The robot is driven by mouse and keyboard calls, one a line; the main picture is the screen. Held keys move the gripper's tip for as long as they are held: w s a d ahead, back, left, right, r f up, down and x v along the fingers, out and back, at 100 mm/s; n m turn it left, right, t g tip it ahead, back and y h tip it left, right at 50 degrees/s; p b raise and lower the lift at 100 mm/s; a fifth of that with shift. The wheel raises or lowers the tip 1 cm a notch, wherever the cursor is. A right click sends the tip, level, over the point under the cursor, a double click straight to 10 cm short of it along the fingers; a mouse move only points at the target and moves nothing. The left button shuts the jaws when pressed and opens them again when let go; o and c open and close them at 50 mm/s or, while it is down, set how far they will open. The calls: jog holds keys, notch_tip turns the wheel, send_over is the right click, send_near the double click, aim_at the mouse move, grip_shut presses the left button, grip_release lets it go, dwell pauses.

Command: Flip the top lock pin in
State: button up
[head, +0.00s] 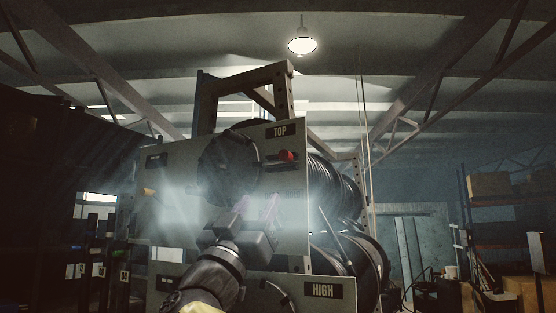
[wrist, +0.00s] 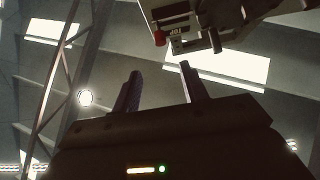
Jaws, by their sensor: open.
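The top lock pin (head: 287,155) shows a red knob on the grey panel (head: 226,190), just under the TOP label (head: 281,131). A short dark bar runs left from the knob. In the wrist view the red knob (wrist: 159,39) is near the top edge, beside the upside-down TOP label (wrist: 176,31). My gripper (head: 257,205) is in front of the panel, below and left of the knob. Its two fingers (wrist: 159,82) stand apart in the wrist view with nothing between them. The gripper is clear of the knob in that view.
A dark round drum end (head: 229,165) sits on the panel left of the knob. Black hose coils (head: 335,188) stand behind the panel's right edge. A lower panel has a HIGH label (head: 322,290). A steel frame (head: 250,82) rises above. Shelves with boxes (head: 490,184) stand far right.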

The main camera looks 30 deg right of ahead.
aim_at(283, 158)
jog(key=p+x, duration=1)
jog(key=x, duration=0.6)
jog(key=shift+r+p, duration=0.3)
jog(key=shift+w+d+r, duration=0.3)
jog(key=shift+w+d, duration=0.05)
jog(key=shift+d, duration=0.05)
grip_shut()
